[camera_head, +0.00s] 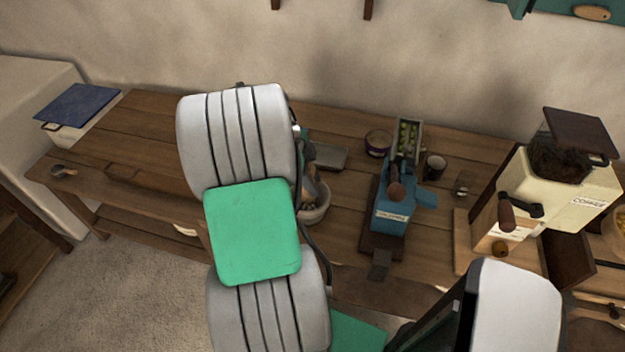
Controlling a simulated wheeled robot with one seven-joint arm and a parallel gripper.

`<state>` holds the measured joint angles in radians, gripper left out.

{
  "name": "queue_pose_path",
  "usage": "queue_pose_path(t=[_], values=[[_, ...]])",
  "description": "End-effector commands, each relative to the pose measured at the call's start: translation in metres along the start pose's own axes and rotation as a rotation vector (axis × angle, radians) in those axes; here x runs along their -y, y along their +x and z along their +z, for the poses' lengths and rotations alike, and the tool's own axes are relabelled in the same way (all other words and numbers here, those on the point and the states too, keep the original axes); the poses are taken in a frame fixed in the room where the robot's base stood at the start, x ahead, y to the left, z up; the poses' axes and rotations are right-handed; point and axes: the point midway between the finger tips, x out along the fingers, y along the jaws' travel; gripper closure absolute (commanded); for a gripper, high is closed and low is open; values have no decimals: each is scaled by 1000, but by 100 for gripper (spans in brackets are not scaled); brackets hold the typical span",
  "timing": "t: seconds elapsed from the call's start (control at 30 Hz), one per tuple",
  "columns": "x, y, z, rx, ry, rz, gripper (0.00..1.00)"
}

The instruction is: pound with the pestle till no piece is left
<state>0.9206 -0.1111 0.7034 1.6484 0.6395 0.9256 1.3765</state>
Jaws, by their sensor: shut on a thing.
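A pale mortar (318,212) stands on the wooden table, right of my arm. Its left part is hidden behind my arm, and some small brown bits show inside. My gripper (307,158) shows only in part, as a dark shape at the right edge of my arm, just above the mortar. It is shut on the pestle, which is mostly hidden. I cannot tell how far down the pestle reaches or how many whole pieces lie in the bowl.
A blue hand-cranked machine (392,205) stands right of the mortar. A cream coffee grinder (565,190) is further right. A grey tray (331,158), a small round tin (378,142) and a dark cup (434,167) stand behind. The table's left part is mostly clear.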

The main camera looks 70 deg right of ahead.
Motion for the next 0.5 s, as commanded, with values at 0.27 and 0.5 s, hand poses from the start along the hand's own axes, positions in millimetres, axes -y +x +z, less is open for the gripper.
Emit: queue_pose_path(t=[0.27,0.5], values=[[0,12,5,0,0,0,100],[0,28,11,0,0,0,100]])
